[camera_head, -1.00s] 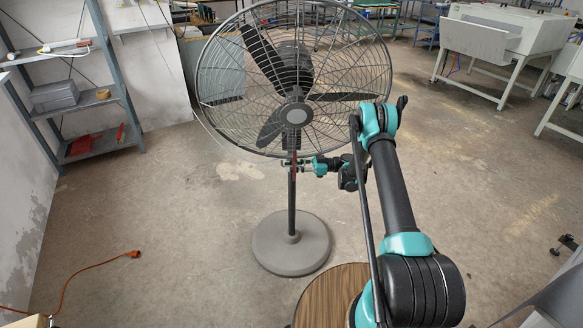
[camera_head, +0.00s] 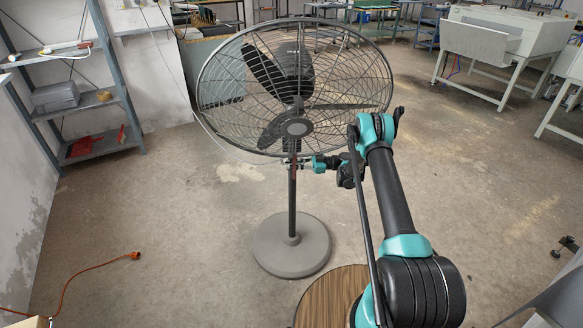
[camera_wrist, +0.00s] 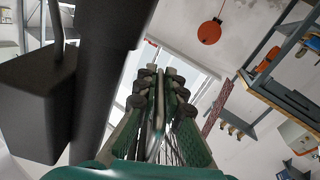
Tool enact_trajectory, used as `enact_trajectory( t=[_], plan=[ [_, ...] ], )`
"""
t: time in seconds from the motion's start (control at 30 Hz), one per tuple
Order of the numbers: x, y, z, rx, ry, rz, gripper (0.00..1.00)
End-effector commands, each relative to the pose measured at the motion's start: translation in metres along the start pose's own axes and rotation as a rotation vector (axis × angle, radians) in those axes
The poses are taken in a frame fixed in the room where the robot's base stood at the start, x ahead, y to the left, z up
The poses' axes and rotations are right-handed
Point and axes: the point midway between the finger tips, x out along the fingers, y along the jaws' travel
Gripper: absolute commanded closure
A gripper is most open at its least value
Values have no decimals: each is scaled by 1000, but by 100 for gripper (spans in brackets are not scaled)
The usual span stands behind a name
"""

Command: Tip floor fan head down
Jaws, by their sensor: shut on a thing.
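The floor fan stands upright on its round grey base (camera_head: 291,246) and a dark pole (camera_head: 292,205). Its large caged head (camera_head: 297,128) faces toward me and leans downward. My gripper (camera_head: 290,163) is at the lower edge of the cage, in front of the top of the pole. In the wrist view my gripper (camera_wrist: 160,82) is shut on a thin metal bar, which appears to be the lower cage rim. The fingers partly hide the contact. A dark post and block (camera_wrist: 35,105), seemingly fan parts, fill the left of that view.
A round wooden tabletop (camera_head: 328,298) is near the fan base. A grey shelf (camera_head: 100,110) stands on the left, and an orange cable (camera_head: 95,265) lies on the floor. White machines (camera_head: 510,40) stand at the back right. The floor around the fan is mostly clear.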

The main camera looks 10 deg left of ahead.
Motion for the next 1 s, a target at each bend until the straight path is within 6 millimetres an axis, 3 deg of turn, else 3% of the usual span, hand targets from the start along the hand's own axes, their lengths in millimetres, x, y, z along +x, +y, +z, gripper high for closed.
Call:
enact_trajectory(
  t=[0.17, 0.2, 0.33, 0.7, 0.87, 1.0],
  plan=[
    [-1, 0, 0, 1, 0, 1, 100],
    [-1, 0, 0, 1, 0, 1, 86],
    [-1, 0, 0, 1, 0, 1, 70],
    [-5, 0, 0, 1, 0, 1, 70],
    [-27, 0, 0, 1, -1, 3, 70],
    [-56, 0, 0, 1, -1, 4, 70]
  ],
)
